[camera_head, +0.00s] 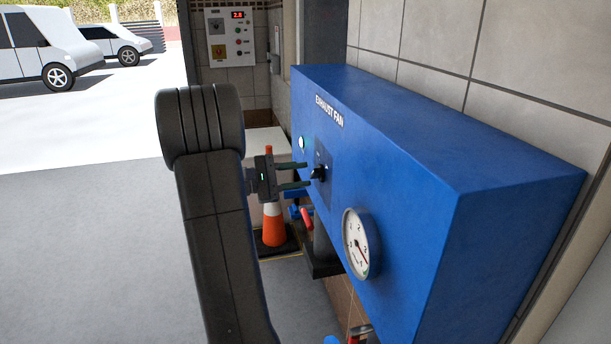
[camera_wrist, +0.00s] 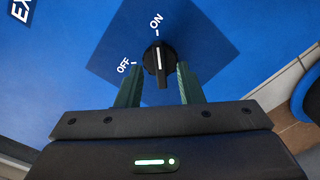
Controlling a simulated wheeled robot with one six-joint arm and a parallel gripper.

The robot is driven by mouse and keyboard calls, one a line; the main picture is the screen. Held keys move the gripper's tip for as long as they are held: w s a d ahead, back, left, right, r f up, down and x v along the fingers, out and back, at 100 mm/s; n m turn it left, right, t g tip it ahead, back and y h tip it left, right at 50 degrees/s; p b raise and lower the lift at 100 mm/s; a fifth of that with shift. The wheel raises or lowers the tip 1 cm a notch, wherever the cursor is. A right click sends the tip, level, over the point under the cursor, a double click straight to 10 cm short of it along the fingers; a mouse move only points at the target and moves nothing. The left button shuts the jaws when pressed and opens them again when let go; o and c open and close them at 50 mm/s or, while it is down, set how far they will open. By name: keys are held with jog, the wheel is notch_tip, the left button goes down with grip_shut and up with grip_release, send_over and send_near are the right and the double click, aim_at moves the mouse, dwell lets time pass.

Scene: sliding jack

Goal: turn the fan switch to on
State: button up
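The fan switch is a black rotary knob (camera_head: 318,173) on a dark blue square plate on the front of the blue EXHAUST FAN box (camera_head: 400,150). In the wrist view the knob (camera_wrist: 160,60) has a white line that points up at the ON mark (camera_wrist: 156,22). The OFF mark (camera_wrist: 125,67) lies to its lower left. My gripper (camera_head: 308,174) faces the plate, with its two dark green fingers apart. In the wrist view my gripper (camera_wrist: 161,70) has one fingertip on each side of the knob, with gaps visible, not clamped on it.
A round gauge (camera_head: 361,244) sticks out of the box nearer to me. Below and behind are a red-handled valve (camera_head: 307,218) and an orange cone (camera_head: 272,222). Open floor (camera_head: 90,250) lies to the left.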

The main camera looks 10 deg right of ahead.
jog(key=a, duration=1.1)
jog(key=shift+s+a+b, duration=0.25)
jog(key=shift+a+b, duration=0.05)
jog(key=shift+b, duration=0.05)
jog(key=shift+d, duration=0.15)
jog(key=d, duration=0.9)
jog(key=d+p, duration=0.1)
jog(key=d, duration=0.3)
jog(key=shift+w+d, duration=0.25)
jog(key=shift+d, duration=0.1)
